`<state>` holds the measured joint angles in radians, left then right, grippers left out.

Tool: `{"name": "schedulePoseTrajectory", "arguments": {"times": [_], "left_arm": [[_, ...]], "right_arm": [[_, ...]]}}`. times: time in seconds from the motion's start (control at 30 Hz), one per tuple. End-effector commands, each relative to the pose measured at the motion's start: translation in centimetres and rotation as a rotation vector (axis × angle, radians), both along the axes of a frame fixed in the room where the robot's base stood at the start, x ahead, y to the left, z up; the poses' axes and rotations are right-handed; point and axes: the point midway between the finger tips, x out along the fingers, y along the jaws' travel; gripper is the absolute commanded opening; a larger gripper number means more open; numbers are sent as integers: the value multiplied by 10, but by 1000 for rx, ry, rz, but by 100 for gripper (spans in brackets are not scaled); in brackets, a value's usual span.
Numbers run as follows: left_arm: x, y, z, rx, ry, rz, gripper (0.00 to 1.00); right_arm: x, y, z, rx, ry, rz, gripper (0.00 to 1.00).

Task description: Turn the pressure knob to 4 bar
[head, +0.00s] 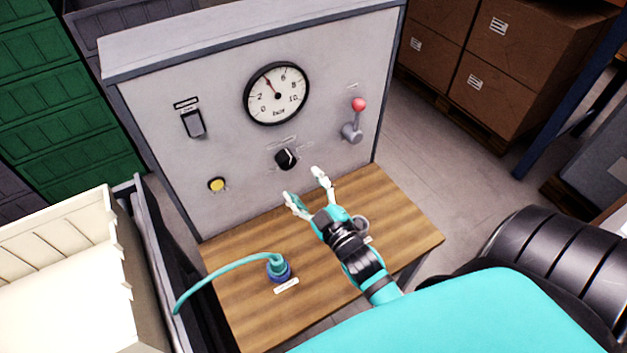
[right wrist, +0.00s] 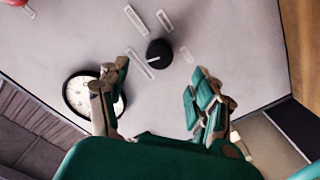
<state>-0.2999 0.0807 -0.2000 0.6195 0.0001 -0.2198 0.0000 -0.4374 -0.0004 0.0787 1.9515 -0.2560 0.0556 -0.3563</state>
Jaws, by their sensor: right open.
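The black pressure knob (head: 286,159) is on the grey panel, below a round white gauge (head: 277,94). The gauge's red needle points up and left, between the 2 and the 6. My right gripper (head: 304,184) is open and empty, just below the knob and apart from it. In the right wrist view the knob (right wrist: 159,53) shows beyond the gap between the open fingers, with a light mark on it. The gauge (right wrist: 80,92) is partly hidden there by a finger. My left gripper is not in view.
The panel (head: 225,140) also carries a dark switch (head: 194,123), a yellow button (head: 217,184) and a red-tipped lever (head: 354,122). A wooden shelf (head: 235,310) below holds a blue fitting (head: 279,270) with a teal hose. A cream crate (head: 65,235) stands at left.

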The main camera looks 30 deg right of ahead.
Motion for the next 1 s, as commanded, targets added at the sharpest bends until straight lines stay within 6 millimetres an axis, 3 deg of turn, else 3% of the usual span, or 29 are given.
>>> {"name": "schedulePoseTrajectory", "arguments": {"times": [0.1, 0.3, 1.0], "left_arm": [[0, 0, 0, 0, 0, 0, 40], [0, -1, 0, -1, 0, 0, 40], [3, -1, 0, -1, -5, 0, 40]], "right_arm": [[-20, 1, -1, 0, 3, -1, 65], [-33, 2, 0, 0, 0, -1, 65], [-34, 2, 0, 0, 1, -1, 65]]}}
